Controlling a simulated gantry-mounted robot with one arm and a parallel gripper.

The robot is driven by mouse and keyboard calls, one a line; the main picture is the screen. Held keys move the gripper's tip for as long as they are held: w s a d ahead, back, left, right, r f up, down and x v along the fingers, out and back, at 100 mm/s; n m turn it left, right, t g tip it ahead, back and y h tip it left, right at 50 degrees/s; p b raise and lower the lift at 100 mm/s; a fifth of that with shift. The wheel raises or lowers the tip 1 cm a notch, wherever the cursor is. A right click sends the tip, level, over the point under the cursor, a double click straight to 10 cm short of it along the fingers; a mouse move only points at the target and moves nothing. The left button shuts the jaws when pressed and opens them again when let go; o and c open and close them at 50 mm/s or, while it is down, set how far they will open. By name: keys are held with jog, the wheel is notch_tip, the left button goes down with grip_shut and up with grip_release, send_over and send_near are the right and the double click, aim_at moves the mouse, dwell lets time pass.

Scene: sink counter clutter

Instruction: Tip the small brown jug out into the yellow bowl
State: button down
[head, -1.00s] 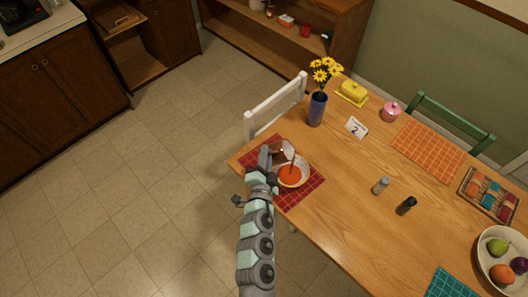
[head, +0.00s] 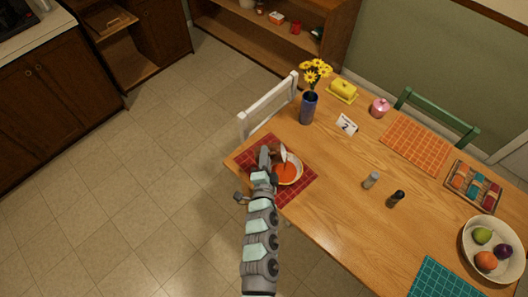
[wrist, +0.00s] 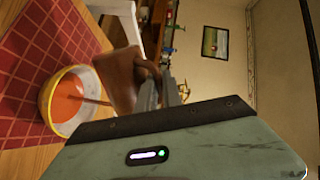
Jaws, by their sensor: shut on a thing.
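The small brown jug (wrist: 122,78) is tipped over the yellow bowl (wrist: 45,98), and a thin reddish stream runs from its mouth into the bowl. The bowl has a pale inside and holds orange-red liquid; in the head view the bowl (head: 299,168) sits on the red checked placemat (head: 302,190). My gripper (wrist: 160,88) is shut on the jug's handle and holds the jug above the bowl's edge. In the head view my gripper (head: 266,160) hides much of the jug (head: 275,149).
A blue vase (head: 307,108) with yellow flowers stands behind the placemat, beside a number card (head: 347,124). A grey shaker (head: 371,180) and a black shaker (head: 396,198) stand to the right. A white chair (head: 270,109) is behind the table's left end. Wood between is clear.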

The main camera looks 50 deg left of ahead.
jog(key=shift+w+d+m+p, duration=0.45)
jog(key=shift+m+p, duration=0.25)
jog(key=shift+p, duration=1.15)
jog(key=shift+w+d+f+m+p, duration=0.15)
jog(key=shift+w+m+p, duration=0.2)
jog(key=shift+p, duration=0.7)
jog(key=shift+d+f+m+p, duration=0.2)
jog(key=shift+m+p, duration=0.15)
jog(key=shift+p, duration=0.15)
jog(key=shift+w, duration=0.1)
